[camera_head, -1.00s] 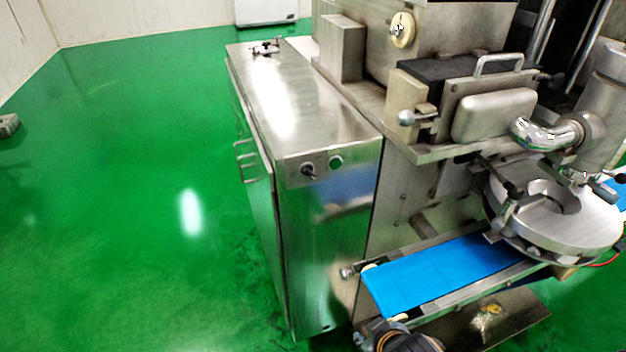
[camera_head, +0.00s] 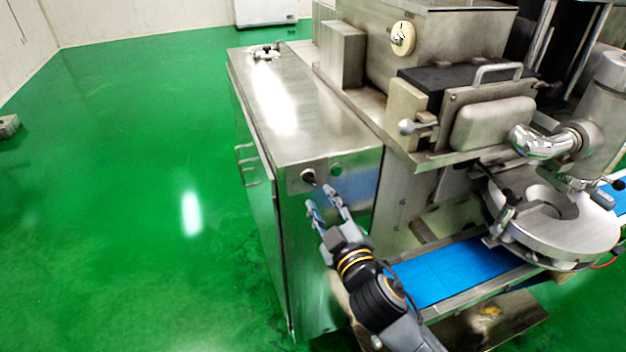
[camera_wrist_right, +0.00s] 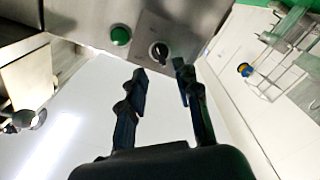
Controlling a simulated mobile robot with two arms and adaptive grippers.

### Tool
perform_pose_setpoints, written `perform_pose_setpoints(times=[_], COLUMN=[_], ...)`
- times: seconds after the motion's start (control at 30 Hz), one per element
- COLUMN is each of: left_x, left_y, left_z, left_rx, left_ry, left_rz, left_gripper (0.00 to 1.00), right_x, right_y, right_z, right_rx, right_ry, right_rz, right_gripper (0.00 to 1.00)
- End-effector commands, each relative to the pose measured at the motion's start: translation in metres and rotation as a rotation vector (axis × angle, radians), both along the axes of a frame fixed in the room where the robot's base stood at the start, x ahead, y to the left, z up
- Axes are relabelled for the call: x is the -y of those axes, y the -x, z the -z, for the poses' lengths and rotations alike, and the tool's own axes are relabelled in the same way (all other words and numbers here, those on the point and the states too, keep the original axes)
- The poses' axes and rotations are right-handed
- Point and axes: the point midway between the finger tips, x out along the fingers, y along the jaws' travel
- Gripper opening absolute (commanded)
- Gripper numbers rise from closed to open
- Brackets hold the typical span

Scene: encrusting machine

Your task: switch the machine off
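The machine's control box (camera_head: 300,105) is a steel cabinet in the middle of the head view. On its front top edge sit a dark rotary switch (camera_head: 309,176) and a green button (camera_head: 336,169). My right gripper (camera_head: 322,198) is open and empty just below the switch, its two fingers apart and pointing up at it. In the right wrist view the black switch knob (camera_wrist_right: 158,52) on its plate lies ahead of the open fingers (camera_wrist_right: 161,72), with the green button (camera_wrist_right: 121,35) to its left. The knob appears apart from the fingers. My left gripper is not in view.
A blue conveyor belt (camera_head: 440,272) runs right of my right arm. A round steel turntable (camera_head: 550,225) stands beyond it. Door handles (camera_head: 246,165) stick out from the cabinet's left side.

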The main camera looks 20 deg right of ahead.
Motion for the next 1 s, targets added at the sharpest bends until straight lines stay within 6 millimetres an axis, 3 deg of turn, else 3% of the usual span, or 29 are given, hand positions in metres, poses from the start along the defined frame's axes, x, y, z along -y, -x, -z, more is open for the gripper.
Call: perform_pose_setpoints(times=[0.1, 0.3, 0.73, 0.9, 1.0], left_x=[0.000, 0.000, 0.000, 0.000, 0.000], left_y=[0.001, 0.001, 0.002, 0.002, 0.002], left_z=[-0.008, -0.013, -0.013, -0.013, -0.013], left_rx=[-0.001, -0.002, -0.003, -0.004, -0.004], left_ry=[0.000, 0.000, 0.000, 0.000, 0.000], left_rz=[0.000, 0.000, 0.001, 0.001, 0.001], left_gripper=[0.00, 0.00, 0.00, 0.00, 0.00], right_x=[-0.001, -0.002, -0.002, -0.002, -0.002], right_y=[-0.025, -0.052, -0.061, -0.061, -0.061], right_z=[-0.003, -0.001, 0.001, 0.001, 0.001], right_rx=[0.001, -0.001, -0.001, -0.001, -0.001], right_ry=[0.000, -0.001, -0.002, -0.002, -0.002], right_rz=[0.000, 0.000, 0.000, 0.000, 0.000], right_gripper=[0.32, 0.32, 0.32, 0.00, 0.00])
